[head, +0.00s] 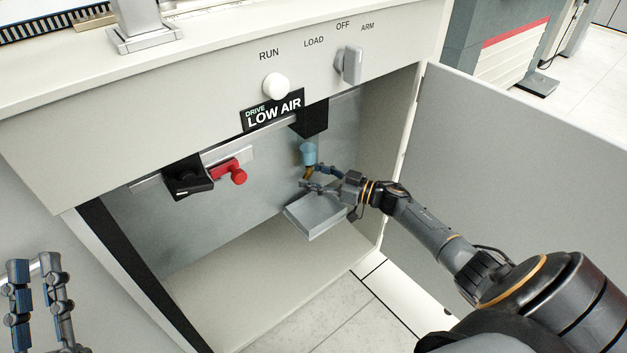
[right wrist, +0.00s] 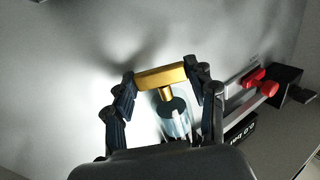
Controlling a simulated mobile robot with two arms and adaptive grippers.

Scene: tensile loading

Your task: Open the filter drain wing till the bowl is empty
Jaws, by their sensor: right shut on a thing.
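The filter bowl (head: 308,153) is a small light-blue cup under a black filter body (head: 310,120) inside the open cabinet. The brass drain wing (head: 308,173) is at its bottom. My right gripper (head: 312,178) is at the wing. In the right wrist view the gold wing bar (right wrist: 160,77) lies between the two fingertips, which are shut on its ends. The clear bowl (right wrist: 180,125) with a dark part inside shows behind it; its liquid level cannot be told. My left gripper (head: 38,285) is open and empty at the lower left, outside the cabinet.
A grey tray (head: 320,215) sits below the bowl. A red handle (head: 230,172) and a black block (head: 188,178) are left of it. The panel above has a white knob (head: 275,86) and a selector (head: 349,65). The cabinet door (head: 510,150) stands open at right.

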